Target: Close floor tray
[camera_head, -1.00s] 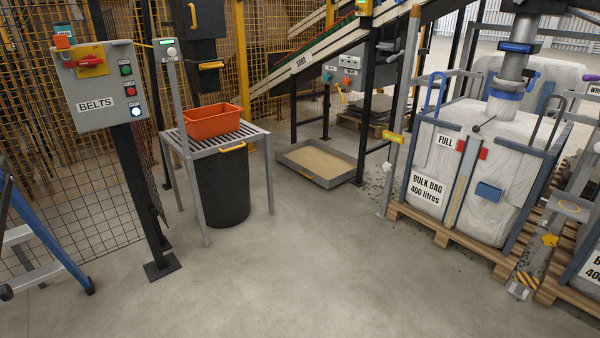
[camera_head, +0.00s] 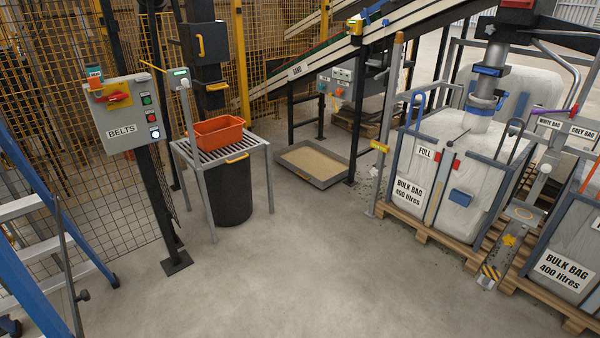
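A low grey floor tray (camera_head: 322,182) lies on the concrete under the sand conveyor, right of the slatted stand. A flat layer of tan sand (camera_head: 313,161) shows in it, and its top is uncovered. Its back edge is near the conveyor's black legs. Neither of my grippers shows in the head view.
An orange bin (camera_head: 218,132) sits on the slatted stand (camera_head: 262,140), above a black drum (camera_head: 232,195). The BELTS panel (camera_head: 122,118) and blue ladder (camera_head: 40,240) stand left. Bulk bags (camera_head: 462,160) on pallets (camera_head: 420,229) fill the right. Middle floor (camera_head: 300,260) is clear.

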